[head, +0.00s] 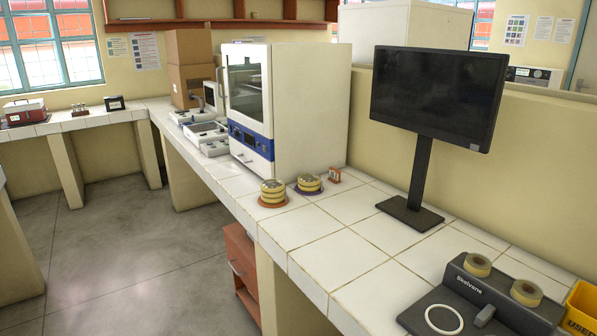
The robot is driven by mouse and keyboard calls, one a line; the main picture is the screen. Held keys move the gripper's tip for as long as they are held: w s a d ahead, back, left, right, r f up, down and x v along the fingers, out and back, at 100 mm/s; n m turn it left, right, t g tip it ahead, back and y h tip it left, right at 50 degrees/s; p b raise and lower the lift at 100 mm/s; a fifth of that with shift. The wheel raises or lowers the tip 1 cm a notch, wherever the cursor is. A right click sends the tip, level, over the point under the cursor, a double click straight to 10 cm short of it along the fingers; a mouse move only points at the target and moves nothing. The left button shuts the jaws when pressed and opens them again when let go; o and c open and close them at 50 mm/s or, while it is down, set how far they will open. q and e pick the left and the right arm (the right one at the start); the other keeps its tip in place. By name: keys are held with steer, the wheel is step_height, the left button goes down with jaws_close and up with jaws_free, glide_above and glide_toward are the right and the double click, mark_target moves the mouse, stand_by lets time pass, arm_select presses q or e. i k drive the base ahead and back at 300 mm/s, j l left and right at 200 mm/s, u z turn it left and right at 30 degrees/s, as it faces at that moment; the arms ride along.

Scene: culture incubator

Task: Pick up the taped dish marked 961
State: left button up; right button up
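A stack of round yellow-and-dark banded dishes (273,191) sits on an orange-brown round base (273,204) on the white tiled counter, in front of the incubator's near side. A second, lower stack of similar dishes (309,182) sits on a dark round base just behind and right of it. The dishes are too small to read any number, so I cannot tell which is marked 961. The white incubator (310,105) with a blue panel stands behind them, its glass door appearing closed. Neither of my grippers is in view.
A small brown-edged holder (334,175) stands beside the stacks. A black monitor (437,98) stands farther right. A dark Skelvane device (480,300) with two tape rolls and a yellow bin (582,308) occupy the near right. The counter tiles between are clear.

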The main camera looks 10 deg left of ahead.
mark_target(307, 180)
steer(key=i+j, duration=0.45)
steer(key=i, duration=0.2)
steer(key=i+j, duration=0.4)
steer(key=i, duration=0.25)
steer(key=i+j+z, duration=0.1)
steer(key=i+j, duration=0.35)
steer(key=i, duration=0.2)
